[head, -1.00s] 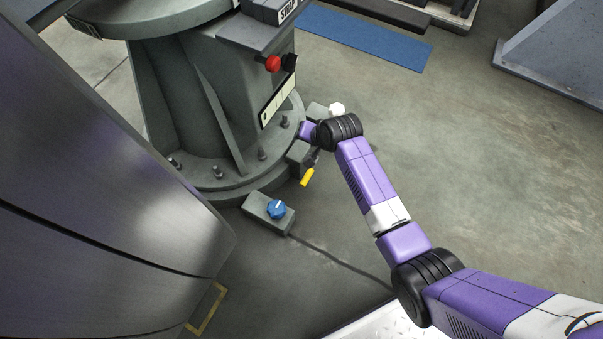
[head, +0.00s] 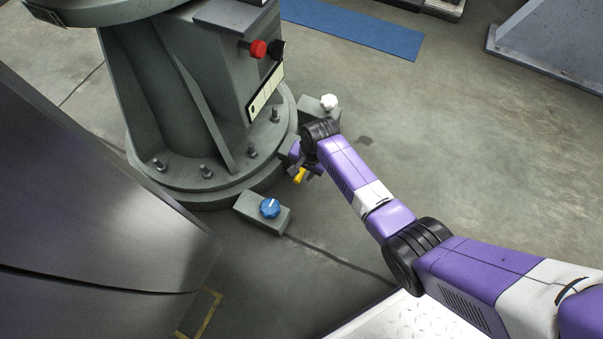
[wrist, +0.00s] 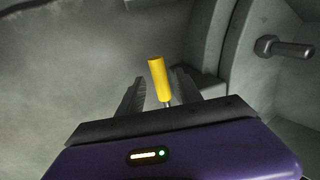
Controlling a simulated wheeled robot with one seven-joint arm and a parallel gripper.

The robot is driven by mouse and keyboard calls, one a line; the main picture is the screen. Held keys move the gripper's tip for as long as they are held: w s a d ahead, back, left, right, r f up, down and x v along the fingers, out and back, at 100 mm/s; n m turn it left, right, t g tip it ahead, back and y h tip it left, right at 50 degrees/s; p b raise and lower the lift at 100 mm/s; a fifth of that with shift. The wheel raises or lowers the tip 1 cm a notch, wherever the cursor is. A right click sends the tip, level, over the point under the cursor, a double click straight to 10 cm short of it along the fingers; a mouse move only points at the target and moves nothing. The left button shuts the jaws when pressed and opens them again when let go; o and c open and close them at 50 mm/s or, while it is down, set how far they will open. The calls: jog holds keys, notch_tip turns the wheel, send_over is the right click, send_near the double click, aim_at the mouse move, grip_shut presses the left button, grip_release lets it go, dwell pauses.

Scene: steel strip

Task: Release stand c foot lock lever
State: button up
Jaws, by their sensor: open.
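The foot lock lever has a yellow grip (wrist: 159,80) on a thin metal rod. In the wrist view it stands between the two open fingers of my gripper (wrist: 160,95), with space visible on both sides. In the head view the yellow grip (head: 300,175) shows just below the end of my arm at the foot of the grey stand (head: 215,185). My gripper (head: 304,168) is mostly hidden there behind the wrist. I cannot tell whether a finger touches the lever.
A blue knob (head: 269,208) sits on a block left of the lever, and a white knob (head: 329,102) sits on a block behind. Bolts (wrist: 285,47) stick up from the stand's flange. A large steel coil (head: 90,190) fills the left side. Open floor (head: 440,130) lies to the right.

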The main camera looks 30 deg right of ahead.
jog(key=shift+f, duration=0.35)
jog(key=shift+c, duration=0.4)
grip_shut()
jog(key=shift+a, duration=0.1)
dwell(0.8)
